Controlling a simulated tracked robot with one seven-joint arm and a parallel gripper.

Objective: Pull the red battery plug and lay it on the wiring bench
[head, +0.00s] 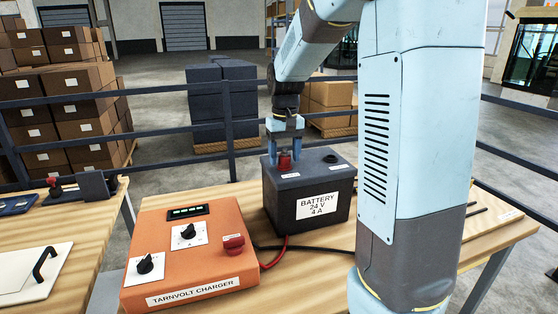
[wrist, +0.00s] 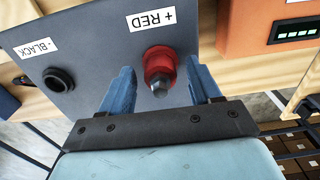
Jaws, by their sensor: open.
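In the wrist view the red plug (wrist: 160,62) with a grey tip sits beside the "+ RED" label. My gripper (head: 284,146) is over the battery with its blue fingers pointing down on either side of the plug. In the wrist view my gripper (wrist: 158,75) is open, with a gap visible between each finger and the plug. A left-hand wooden bench (head: 118,205) stands apart; I cannot tell whether it is the wiring bench.
The orange charger (head: 190,262) with knobs and a red connector (head: 233,243) stands left of the battery. A black socket (wrist: 58,80) is on the battery's "- BLACK" side. The left bench holds a white panel with handle (head: 30,272) and a small red-topped part (head: 54,187).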

